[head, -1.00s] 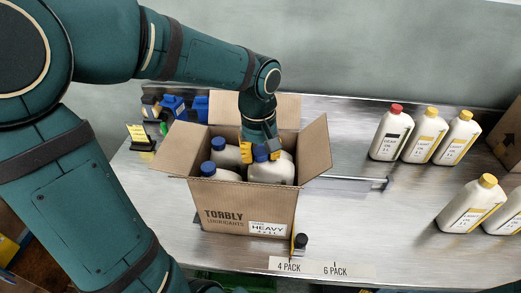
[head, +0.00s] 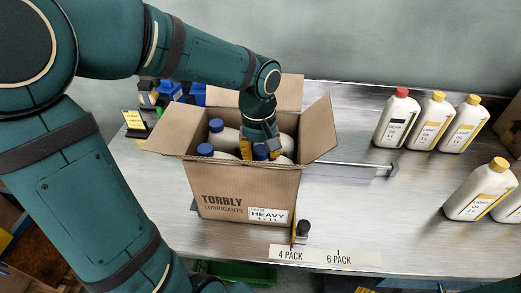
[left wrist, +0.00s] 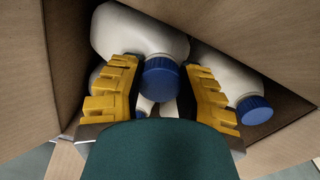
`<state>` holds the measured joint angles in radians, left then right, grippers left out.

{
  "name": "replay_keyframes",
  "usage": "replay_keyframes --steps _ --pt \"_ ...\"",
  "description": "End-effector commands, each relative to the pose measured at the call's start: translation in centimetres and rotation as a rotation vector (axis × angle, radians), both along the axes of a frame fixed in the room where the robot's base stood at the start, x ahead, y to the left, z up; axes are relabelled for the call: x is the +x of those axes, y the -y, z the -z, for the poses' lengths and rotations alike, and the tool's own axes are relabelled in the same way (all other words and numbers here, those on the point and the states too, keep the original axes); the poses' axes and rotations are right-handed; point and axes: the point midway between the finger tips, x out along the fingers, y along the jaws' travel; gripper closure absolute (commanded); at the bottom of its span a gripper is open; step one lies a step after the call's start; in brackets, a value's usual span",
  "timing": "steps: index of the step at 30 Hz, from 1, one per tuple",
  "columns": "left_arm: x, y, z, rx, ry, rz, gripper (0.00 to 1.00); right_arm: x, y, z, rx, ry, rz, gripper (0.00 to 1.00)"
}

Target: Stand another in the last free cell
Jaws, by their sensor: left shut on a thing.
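The open cardboard box (head: 225,185), marked HEAVY, stands on the metal bench with its flaps spread. White bottles with blue caps stand inside it; one cap (head: 205,150) shows at the front left and another (head: 216,125) behind it. My left gripper (head: 258,150) reaches down into the box at the right and is shut on a blue-capped bottle (head: 279,160), which sits low behind the front wall. In the left wrist view, the yellow fingers flank a blue cap (left wrist: 160,78), with another blue-capped bottle (left wrist: 254,109) at the right. The bottles' bases are hidden. My right gripper is not in view.
Bottles with a red cap (head: 402,92) and yellow caps (head: 438,97) stand at the back right, and more yellow-capped ones (head: 480,190) at the front right. A metal rail (head: 350,167) runs right of the box. A small black-topped stop (head: 302,230) stands at the front right corner.

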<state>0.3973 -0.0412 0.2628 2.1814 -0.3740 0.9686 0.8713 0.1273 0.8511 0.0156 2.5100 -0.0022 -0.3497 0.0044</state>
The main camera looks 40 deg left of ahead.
Motion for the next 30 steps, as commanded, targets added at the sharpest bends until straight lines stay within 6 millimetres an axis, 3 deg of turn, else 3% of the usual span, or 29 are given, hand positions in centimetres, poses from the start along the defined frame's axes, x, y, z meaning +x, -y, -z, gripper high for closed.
replay_keyframes --steps 26,27,29,30 --pt "0.1 0.0 1.1 0.0 0.003 0.0 1.0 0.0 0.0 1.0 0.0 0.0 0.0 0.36" --pt "0.1 0.0 1.1 0.0 0.003 0.0 0.55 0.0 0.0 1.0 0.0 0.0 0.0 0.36" --pt "0.1 0.0 1.0 0.0 0.003 0.0 0.35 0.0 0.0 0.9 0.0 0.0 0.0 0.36" --pt "0.1 0.0 1.1 0.0 0.003 0.0 0.35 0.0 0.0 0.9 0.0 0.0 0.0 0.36"
